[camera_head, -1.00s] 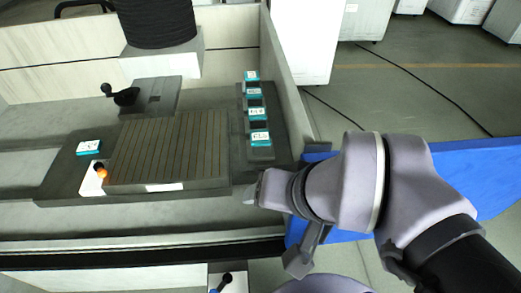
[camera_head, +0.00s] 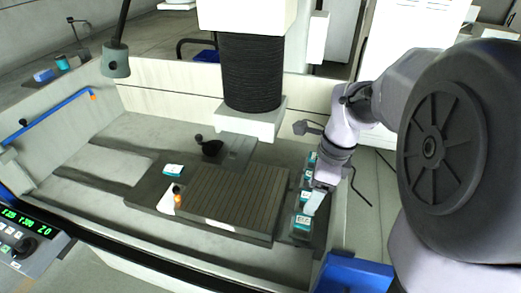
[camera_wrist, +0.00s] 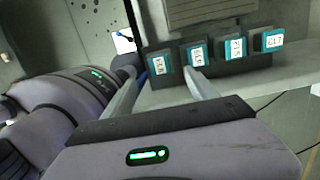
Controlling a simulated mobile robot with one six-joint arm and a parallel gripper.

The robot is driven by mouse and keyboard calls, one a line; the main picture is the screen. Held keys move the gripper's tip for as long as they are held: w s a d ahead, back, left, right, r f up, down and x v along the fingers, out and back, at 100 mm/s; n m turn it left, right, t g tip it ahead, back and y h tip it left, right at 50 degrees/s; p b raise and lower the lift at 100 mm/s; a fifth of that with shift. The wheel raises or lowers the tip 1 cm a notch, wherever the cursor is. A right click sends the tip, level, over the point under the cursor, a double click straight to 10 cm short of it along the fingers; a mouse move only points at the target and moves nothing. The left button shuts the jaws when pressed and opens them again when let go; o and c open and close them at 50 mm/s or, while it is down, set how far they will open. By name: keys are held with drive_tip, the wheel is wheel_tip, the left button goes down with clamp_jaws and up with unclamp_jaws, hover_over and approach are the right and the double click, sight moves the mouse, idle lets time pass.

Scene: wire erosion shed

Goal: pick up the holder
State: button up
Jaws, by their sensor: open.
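Several teal holders with white labels sit in a row on a dark rack at the right of the machine's work area. The nearest holder (camera_head: 302,223) shows in front of my gripper in the head view; my arm partly covers the others. In the wrist view the row runs from a left-end holder (camera_wrist: 160,64) past a second one (camera_wrist: 197,55) to the right-end one (camera_wrist: 270,40). My gripper (camera_wrist: 163,78) is open and empty. Its fingertips frame the left-end holder in the picture; I cannot tell how far above it they are. In the head view my gripper (camera_head: 318,198) is over the rack.
A separate teal-labelled block (camera_head: 173,170) lies left of the slatted plate (camera_head: 235,195). A black bellows column (camera_head: 251,72) with a pale block under it stands behind. The tank wall (camera_head: 338,225) is close on the right. A control panel (camera_head: 28,235) is at lower left.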

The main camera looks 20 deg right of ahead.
drive_tip(key=b, duration=0.1)
hover_over(303, 220)
wheel_tip(303, 220, down, 7)
drive_tip(key=shift+w+d+f, duration=0.1)
drive_tip(key=shift+w+d, duration=0.05)
drive_tip(key=f, duration=0.1)
drive_tip(key=f+b, duration=0.1)
drive_tip(key=f, duration=0.1)
drive_tip(key=f+b, duration=0.1)
drive_tip(key=f, duration=0.1)
drive_tip(key=shift+s, duration=0.25)
drive_tip(key=shift+w+f, duration=0.15)
drive_tip(key=shift+f, duration=0.25)
drive_tip(key=shift+r, duration=0.1)
clamp_jaws()
